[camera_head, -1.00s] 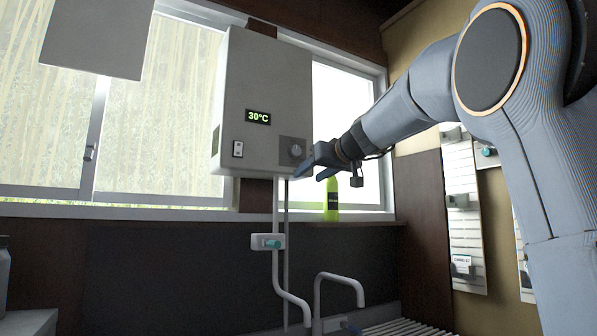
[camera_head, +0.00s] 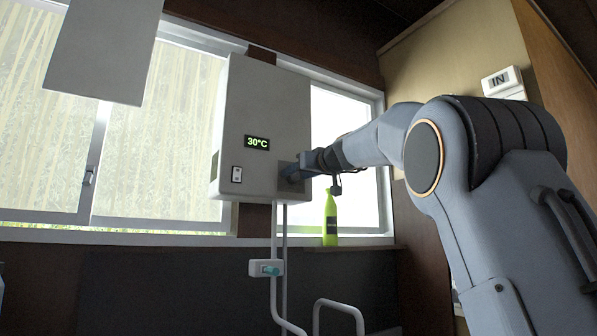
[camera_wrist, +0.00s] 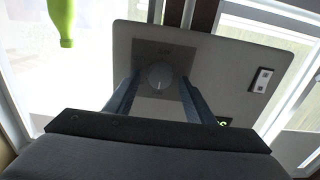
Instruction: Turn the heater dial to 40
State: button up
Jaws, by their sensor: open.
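The white heater (camera_head: 262,110) hangs on the wall before the window, and its display (camera_head: 257,143) reads 30°C. The round heater dial (camera_wrist: 159,76) sits on a darker square plate in the wrist view. My gripper (camera_head: 288,172) is at the lower right of the heater front. In the wrist view my gripper (camera_wrist: 158,82) is open, with one finger on each side of the dial and gaps between. In the head view the dial is hidden behind my gripper.
A white switch (camera_head: 237,174) is on the heater's lower left. A green bottle (camera_head: 330,218) stands on the sill below my arm. Pipes and a valve with a teal knob (camera_head: 267,268) are below the heater.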

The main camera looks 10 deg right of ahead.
jog(key=shift+c, duration=0.4)
jog(key=c, duration=0.9)
jog(key=shift+c, duration=0.2)
